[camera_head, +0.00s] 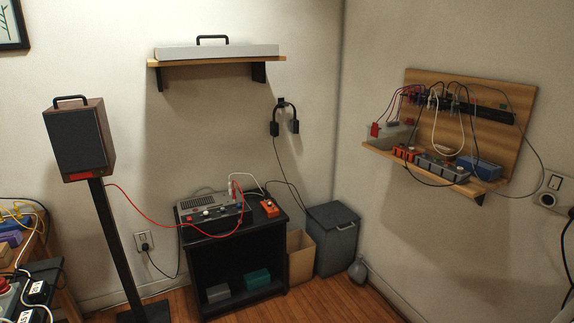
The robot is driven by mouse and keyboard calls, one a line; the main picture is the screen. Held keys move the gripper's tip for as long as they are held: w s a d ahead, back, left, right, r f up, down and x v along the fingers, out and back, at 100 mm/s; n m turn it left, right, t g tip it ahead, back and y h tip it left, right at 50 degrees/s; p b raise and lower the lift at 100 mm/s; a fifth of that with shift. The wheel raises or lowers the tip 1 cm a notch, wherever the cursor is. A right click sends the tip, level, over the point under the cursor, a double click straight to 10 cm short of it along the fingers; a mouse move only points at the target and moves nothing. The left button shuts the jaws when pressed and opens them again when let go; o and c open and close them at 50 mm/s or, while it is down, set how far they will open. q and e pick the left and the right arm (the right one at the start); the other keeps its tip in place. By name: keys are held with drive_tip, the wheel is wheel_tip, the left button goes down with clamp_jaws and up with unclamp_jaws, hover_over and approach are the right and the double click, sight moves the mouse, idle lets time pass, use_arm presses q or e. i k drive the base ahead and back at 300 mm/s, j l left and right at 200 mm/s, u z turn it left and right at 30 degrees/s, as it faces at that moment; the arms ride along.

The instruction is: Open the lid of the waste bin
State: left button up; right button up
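The waste bin (336,246) is dark grey and stands on the floor in the corner, right of the black cabinet. Its lid (332,216) lies flat on top and looks closed. A handle-like part (345,228) shows on the bin's front just under the lid. Neither of my grippers is in view.
An open cardboard-coloured box (300,258) stands left of the bin. The black cabinet (240,252) carries electronic devices with cables. A grey bag-like object (358,271) sits at the bin's right foot. Wood floor (335,300) in front is clear. A speaker (78,141) stands left.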

sight(332, 214)
drive_tip(key=i+u, duration=0.3)
drive_tip(key=i, duration=0.75)
drive_tip(key=i+z, duration=0.95)
drive_tip(key=k, duration=0.1)
